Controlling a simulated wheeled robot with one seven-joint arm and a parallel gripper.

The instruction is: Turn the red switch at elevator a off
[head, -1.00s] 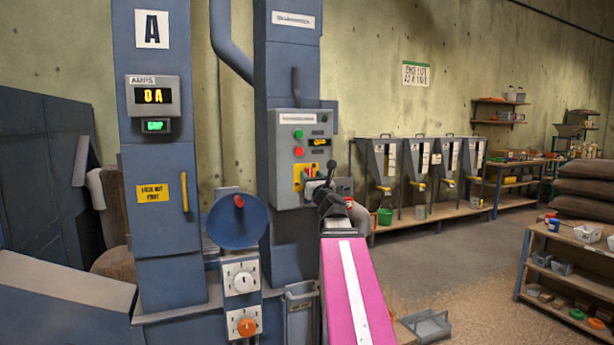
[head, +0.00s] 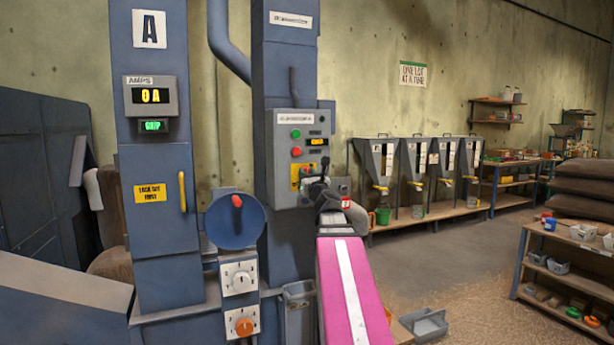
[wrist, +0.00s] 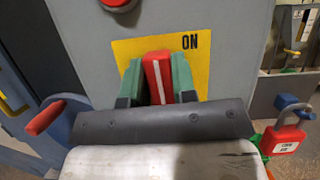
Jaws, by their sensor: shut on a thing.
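The red switch (wrist: 157,72) is a red handle with a white stripe on a yellow plate (wrist: 205,62) marked ON. The handle stands nearly upright, with the ON label to the right of its top. The plate is low on the grey control box (head: 283,150) beside elevator A (head: 155,220). My gripper (wrist: 153,84) is shut on the handle, with one green fingertip on each side. Any OFF marking is hidden.
A red padlock (wrist: 284,140) hangs just right of my gripper. A green button (head: 296,133) and a red button (head: 296,152) sit above the plate. A blue disc with a red handle (head: 235,222) stands to the left.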

